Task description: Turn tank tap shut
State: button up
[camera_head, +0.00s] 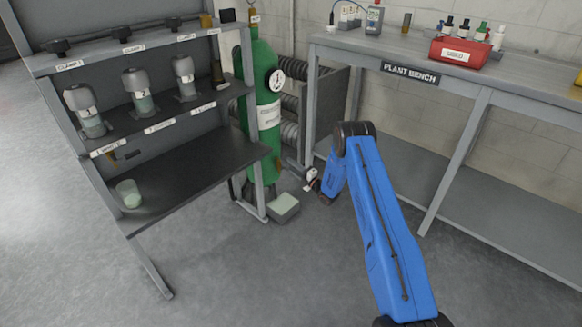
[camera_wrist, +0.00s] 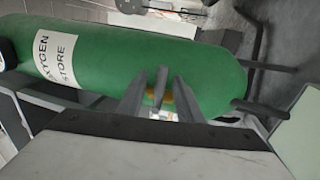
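The green tank (camera_head: 262,100) stands upright between the shelf rack and the bench in the head view. It has a round gauge, a white label and a brass fitting (camera_head: 254,18) with a tag on top. In the wrist view the tank (camera_wrist: 110,50) lies sideways across the picture, its label reading OXYGEN STORE. My gripper (camera_wrist: 168,80) points at its lower side, fingers a little apart. A small brass-orange piece (camera_wrist: 168,97) shows between the fingers, partly hidden; I cannot tell whether it is the tap or whether they touch it. The head view shows my gripper (camera_head: 312,178) low beside the tank.
The shelf rack (camera_head: 180,165) stands left of the tank, with several grey containers. The plant bench (camera_head: 460,75) stands right, with a red box (camera_head: 459,53). A small grey block (camera_head: 283,207) lies on the floor near the tank. Front floor is mostly clear.

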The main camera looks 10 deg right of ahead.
jog(key=v, duration=1.7)
jog(key=shift+s+d+f, duration=0.1)
jog(key=shift+d+f, duration=0.05)
